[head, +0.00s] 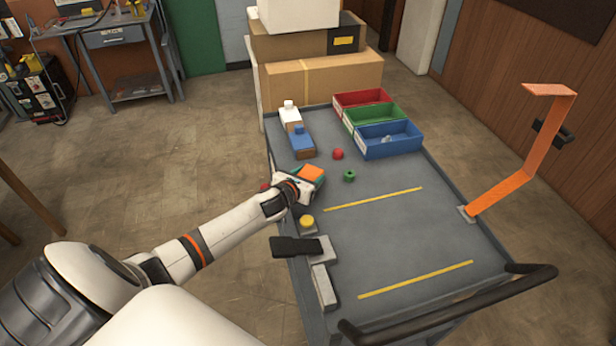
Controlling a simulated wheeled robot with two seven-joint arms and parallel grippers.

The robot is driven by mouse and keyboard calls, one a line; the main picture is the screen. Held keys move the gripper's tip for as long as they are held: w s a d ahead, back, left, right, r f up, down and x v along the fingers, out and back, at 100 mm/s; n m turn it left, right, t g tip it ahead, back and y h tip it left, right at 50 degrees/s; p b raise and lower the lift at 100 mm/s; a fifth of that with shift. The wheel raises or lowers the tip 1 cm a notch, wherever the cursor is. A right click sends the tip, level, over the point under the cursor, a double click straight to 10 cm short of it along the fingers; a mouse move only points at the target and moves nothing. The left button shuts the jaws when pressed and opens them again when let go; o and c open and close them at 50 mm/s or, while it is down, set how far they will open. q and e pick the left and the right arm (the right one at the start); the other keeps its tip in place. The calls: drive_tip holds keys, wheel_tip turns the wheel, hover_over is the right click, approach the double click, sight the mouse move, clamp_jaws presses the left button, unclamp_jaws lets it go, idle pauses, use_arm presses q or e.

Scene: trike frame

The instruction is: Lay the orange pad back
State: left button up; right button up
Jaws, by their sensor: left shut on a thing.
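The orange pad (313,172) is at the end of my left arm, over the left side of the grey cart top. A dark green edge shows under its orange face. My left gripper (304,186) is shut on the pad; its fingers are partly hidden by the wrist and the pad. I cannot tell whether the pad touches the surface below it. My right gripper is not in view.
On the cart (395,222) are a red knob (338,154), a green nut (349,176), a yellow button (307,221) and a black-topped block (297,246). Bins (390,140) stand behind; an orange bent strip (520,180) rises at right. The middle is clear.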

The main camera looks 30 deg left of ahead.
use_arm(q)
drive_tip(key=shift+f, duration=0.1)
drive_tip(key=shift+f, duration=0.15)
drive_tip(key=o, duration=0.9)
drive_tip(key=shift+r, duration=0.3)
drive_tip(key=v, duration=1.2)
drive_tip(key=shift+a, duration=0.1)
